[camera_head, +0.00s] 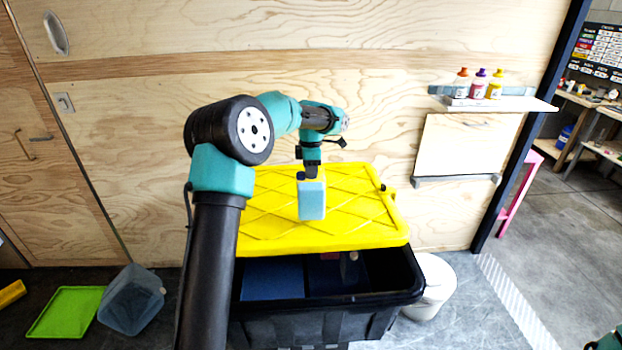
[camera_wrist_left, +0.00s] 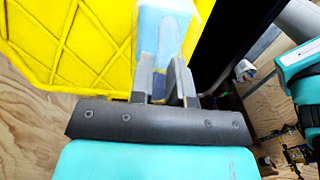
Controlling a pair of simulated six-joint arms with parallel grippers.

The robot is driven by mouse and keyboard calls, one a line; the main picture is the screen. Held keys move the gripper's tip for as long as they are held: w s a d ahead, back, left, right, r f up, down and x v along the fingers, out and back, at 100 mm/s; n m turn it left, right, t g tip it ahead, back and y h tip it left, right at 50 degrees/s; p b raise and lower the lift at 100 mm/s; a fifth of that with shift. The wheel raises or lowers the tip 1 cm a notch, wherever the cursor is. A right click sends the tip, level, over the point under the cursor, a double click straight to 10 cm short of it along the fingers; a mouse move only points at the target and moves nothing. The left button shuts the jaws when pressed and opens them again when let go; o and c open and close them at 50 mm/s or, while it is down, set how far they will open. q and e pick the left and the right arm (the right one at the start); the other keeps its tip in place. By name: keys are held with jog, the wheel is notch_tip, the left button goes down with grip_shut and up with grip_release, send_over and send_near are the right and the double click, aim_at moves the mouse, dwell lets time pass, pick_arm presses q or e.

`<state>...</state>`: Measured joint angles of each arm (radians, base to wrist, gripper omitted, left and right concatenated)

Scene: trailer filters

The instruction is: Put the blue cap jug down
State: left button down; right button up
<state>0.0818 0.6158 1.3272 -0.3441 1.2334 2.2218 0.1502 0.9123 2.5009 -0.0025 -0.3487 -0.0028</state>
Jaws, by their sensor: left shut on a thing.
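The blue cap jug (camera_head: 312,201) is a pale blue, boxy container, upright in the head view in front of or on the yellow lid. My left gripper (camera_head: 311,175) points down from above and is shut on its top. In the left wrist view the jug (camera_wrist_left: 163,30) extends beyond the fingers of my left gripper (camera_wrist_left: 167,82), with a bit of dark blue cap between them. The fingers hide most of the cap. I cannot tell whether the jug's base touches the lid. My right gripper is not in view.
The yellow lid (camera_head: 262,222) lies tilted over the back of an open black bin (camera_head: 300,322). A white bucket (camera_head: 433,290) stands at its right. A wall shelf (camera_head: 520,104) holds three small bottles (camera_head: 479,84). A clear tub (camera_head: 131,300) and green lid (camera_head: 66,312) lie at left.

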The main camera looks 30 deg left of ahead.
pick_arm(q)
jog(key=shift+w+a, duration=0.2)
jog(key=shift+w, duration=0.1)
jog(key=shift+f, duration=1.7)
jog(key=c, duration=1.1)
grip_release()
notch_tip(320, 180, up, 17)
jog(key=w, duration=0.1)
jog(key=shift+a, duration=0.4)
jog(key=shift+o, duration=0.6)
